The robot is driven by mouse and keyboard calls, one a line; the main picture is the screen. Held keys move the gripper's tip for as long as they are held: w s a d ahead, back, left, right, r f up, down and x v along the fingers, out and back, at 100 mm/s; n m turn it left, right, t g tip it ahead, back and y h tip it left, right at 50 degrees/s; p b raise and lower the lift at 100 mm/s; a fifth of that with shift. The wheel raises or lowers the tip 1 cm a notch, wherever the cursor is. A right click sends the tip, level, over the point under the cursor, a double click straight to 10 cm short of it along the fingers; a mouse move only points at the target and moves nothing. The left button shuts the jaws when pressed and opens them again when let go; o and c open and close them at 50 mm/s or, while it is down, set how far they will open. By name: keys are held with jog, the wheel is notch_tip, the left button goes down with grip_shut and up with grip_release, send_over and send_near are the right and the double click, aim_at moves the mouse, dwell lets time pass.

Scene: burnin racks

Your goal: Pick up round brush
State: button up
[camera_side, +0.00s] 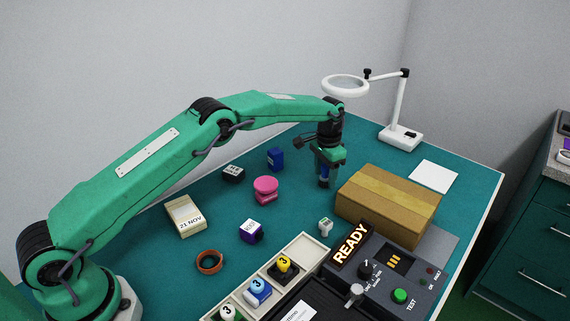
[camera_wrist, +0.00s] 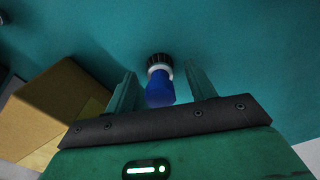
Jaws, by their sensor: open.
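The round brush, with a blue handle and a black round end ringed in white, shows in the wrist view (camera_wrist: 160,88). It lies in line with the gap between the jaws of my gripper (camera_wrist: 161,78), with teal space on both sides of it. The fingers are apart and I see no contact with the brush. In the side view my gripper (camera_side: 326,176) points down at the table behind the cardboard box. A blue upright part there, at the fingers, seems to be the brush (camera_side: 322,173); the fingers partly hide it.
A cardboard box (camera_side: 390,205) stands close to the right of my gripper. A magnifier lamp (camera_side: 400,138) stands behind. A blue block (camera_side: 275,158), a pink stamp (camera_side: 266,188) and a dark block (camera_side: 233,174) lie to the left. A tester (camera_side: 385,275) is in front.

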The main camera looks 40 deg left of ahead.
jog(key=shift+f, duration=0.35)
jog(key=c, duration=1.1)
jog(key=shift+o, duration=0.2)
jog(key=shift+r, duration=0.2)
jog(key=shift+r, duration=1.35)
jog(key=s+d+r, duration=0.2)
jog(key=d, duration=0.1)
jog(key=s+d+r, duration=0.2)
jog(key=d+r, duration=0.1)
jog(key=s+d+r, duration=0.3)
jog(key=shift+d, duration=0.2)
